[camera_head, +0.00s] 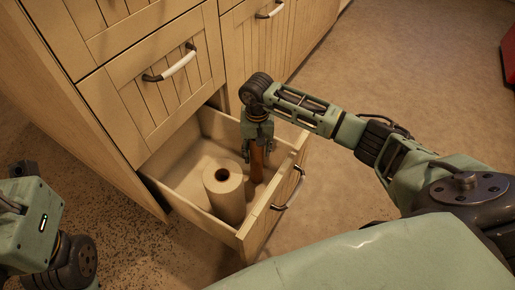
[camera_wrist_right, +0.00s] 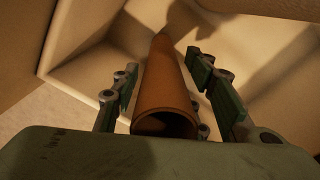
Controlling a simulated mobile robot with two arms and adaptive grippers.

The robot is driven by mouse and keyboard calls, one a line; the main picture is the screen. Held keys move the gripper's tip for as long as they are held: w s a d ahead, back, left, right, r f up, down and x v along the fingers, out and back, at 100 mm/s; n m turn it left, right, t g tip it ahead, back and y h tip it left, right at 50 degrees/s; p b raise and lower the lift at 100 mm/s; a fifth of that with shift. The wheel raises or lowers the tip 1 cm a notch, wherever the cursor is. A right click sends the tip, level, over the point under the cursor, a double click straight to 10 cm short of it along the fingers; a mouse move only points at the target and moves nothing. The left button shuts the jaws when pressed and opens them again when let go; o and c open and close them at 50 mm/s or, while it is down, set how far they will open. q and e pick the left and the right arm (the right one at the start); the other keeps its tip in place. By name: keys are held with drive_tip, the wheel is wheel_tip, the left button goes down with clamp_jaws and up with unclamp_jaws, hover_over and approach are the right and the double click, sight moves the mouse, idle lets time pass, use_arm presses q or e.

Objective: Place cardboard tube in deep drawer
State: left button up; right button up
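The brown cardboard tube (camera_head: 257,165) stands roughly upright inside the open deep drawer (camera_head: 170,190). Its lower end appears to be at the drawer floor, though contact is hard to tell. My right gripper (camera_head: 257,143) is above the drawer, with its fingers on either side of the tube's upper end. In the right wrist view, the tube (camera_wrist_right: 167,85) runs between the spread fingers, with a visible gap on the right side. The right gripper (camera_wrist_right: 172,85) looks open around it. My left gripper is out of view.
A paper roll (camera_head: 226,195) stands in the drawer, left of the tube. The drawer front with its handle (camera_head: 289,190) faces right. A closed drawer (camera_head: 150,95) is above it. Open floor (camera_head: 400,60) lies to the right, with a red object (camera_head: 509,55) at the edge.

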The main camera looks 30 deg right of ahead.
drive_tip(key=shift+o, duration=1.2)
